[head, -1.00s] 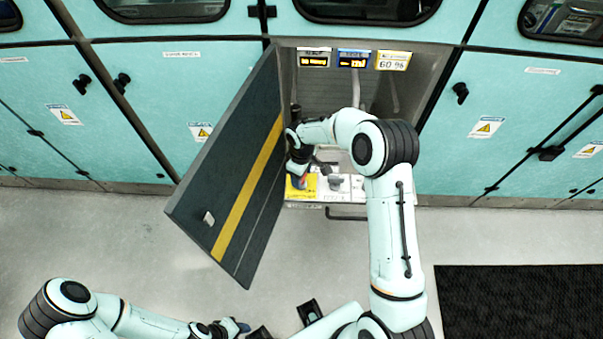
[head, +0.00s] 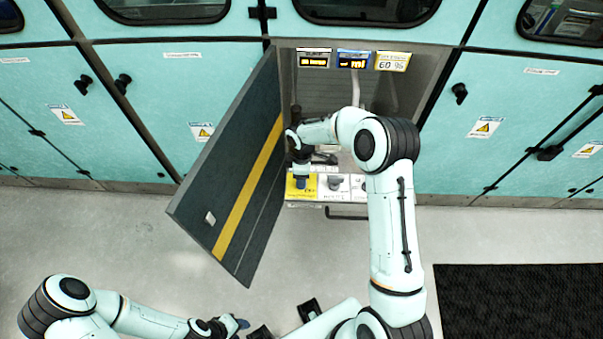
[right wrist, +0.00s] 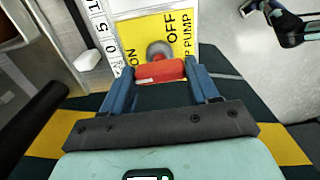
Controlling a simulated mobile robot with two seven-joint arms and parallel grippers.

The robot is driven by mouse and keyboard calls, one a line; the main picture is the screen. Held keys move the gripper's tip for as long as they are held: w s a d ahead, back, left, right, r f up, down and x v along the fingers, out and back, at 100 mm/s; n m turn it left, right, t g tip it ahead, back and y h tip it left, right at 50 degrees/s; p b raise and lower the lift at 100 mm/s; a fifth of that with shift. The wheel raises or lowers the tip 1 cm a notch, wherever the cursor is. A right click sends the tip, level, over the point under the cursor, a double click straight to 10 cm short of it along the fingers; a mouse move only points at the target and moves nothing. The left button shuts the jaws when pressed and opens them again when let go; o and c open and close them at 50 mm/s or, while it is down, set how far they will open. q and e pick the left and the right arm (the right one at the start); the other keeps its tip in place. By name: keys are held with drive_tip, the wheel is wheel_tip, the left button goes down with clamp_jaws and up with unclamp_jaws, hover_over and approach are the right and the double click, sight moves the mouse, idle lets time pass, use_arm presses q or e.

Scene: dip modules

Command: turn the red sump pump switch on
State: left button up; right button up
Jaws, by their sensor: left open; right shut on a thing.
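The red sump pump switch (right wrist: 160,71) is a red bar handle on a grey round base. It sits on a yellow plate (right wrist: 140,33) marked ON, OFF and PUMP; the plate also shows in the head view (head: 291,188). My right gripper (right wrist: 161,76) has its blue fingers closed on both ends of the red handle. The handle lies near the ON mark, with OFF to the upper right. In the head view my right gripper (head: 302,182) reaches down into the open cabinet and hides the handle. My left gripper (head: 238,324) is open and empty, low over the floor.
An open dark door with a yellow stripe (head: 230,190) stands just left of my right gripper. A white plate with a grey knob (head: 334,184) is right beside the yellow plate. Small display panels (head: 352,59) hang at the cabinet's top. A black mat (head: 520,300) lies at right.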

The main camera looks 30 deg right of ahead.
drive_tip(key=shift+w, duration=0.1)
drive_tip(key=o, duration=1.1)
drive_tip(key=shift+c, duration=0.2)
wheel_tip(320, 180, up, 14)
drive_tip(key=shift+f+p, duration=0.25)
drive_tip(key=shift+p, duration=0.05)
